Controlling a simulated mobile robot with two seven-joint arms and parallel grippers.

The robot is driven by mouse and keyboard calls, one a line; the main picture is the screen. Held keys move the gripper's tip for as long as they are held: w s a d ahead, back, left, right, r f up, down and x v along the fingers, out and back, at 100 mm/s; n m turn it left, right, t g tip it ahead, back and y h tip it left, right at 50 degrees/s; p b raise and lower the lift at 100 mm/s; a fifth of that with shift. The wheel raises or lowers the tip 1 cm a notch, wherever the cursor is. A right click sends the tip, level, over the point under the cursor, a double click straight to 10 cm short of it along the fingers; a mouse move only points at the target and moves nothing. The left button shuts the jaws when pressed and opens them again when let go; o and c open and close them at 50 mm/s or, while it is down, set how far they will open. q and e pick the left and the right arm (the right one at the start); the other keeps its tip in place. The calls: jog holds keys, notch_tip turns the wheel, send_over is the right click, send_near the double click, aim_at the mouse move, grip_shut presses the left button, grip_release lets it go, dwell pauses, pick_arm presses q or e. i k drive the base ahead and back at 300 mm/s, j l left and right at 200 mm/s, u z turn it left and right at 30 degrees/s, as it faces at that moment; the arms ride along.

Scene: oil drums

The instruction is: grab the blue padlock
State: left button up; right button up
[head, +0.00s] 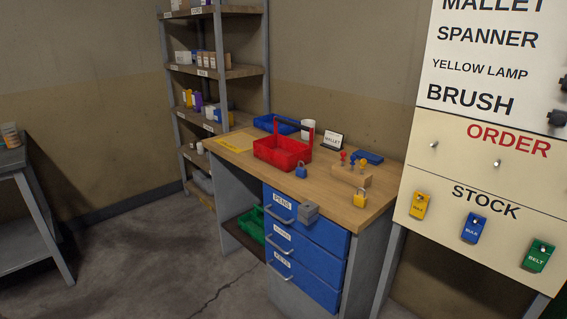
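A yellow padlock (360,198) stands further right near the desk's right corner. Neither of my grippers shows in the head view.
A wooden block (350,176) with red, blue and yellow-topped pieces stands right of the blue padlock. A blue tray (275,123), white cup (308,128) and mallet sign (332,141) stand behind. Shelves rise behind left.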

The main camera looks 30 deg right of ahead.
aim_at(300, 172)
jog(key=i, duration=0.7)
jog(key=i+z, duration=0.15)
jog(key=i, duration=0.5)
jog(key=i+j+z, duration=0.15)
jog(key=i+z, duration=0.25)
jog(key=i+j+z, duration=0.25)
jog(key=i+z, duration=0.2)
jog(key=i+j+z, duration=0.55)
jog(key=j+z, duration=0.3)
jog(key=l, duration=0.05)
